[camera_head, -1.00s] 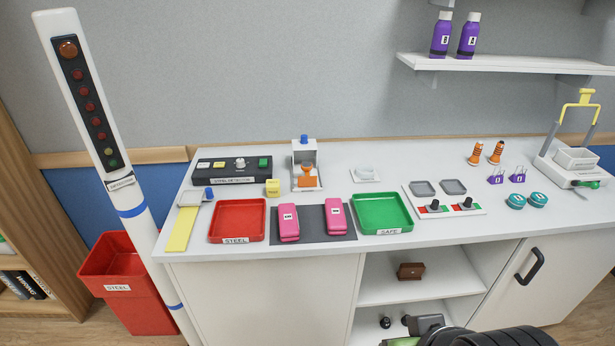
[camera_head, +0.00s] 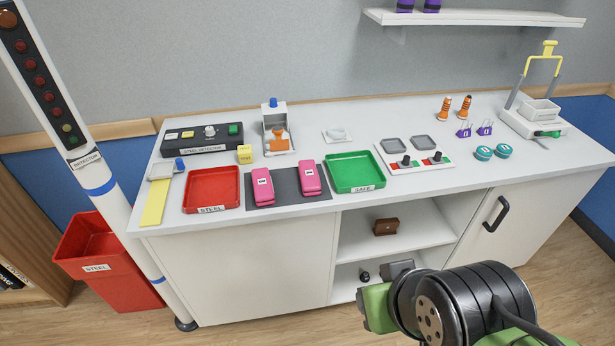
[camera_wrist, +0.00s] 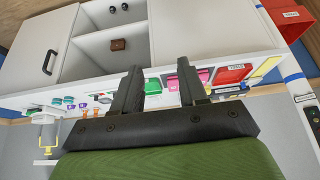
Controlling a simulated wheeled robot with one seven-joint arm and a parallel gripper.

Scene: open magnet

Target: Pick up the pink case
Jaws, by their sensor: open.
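Two pink cases lie side by side on a dark grey mat (camera_head: 287,187) on the white counter, between the red tray and the green tray. The left pink case (camera_head: 262,188) and the right pink case (camera_head: 309,178) each carry a small white label. In the wrist view, a pink case (camera_wrist: 204,76) shows beside one finger, partly hidden. My gripper (camera_wrist: 160,82) is open and empty, with its two dark fingers apart. It is away from both cases. In the head view my arm is at the lower right, in front of the counter, and the fingers cannot be made out.
The red tray (camera_head: 211,174) marked STEEL and the green tray (camera_head: 354,158) marked SAFE flank the mat. A detector box (camera_head: 201,139) and an orange stamp-like item (camera_head: 277,141) stand behind. A white detector post (camera_head: 115,208) and red bin (camera_head: 92,251) stand left.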

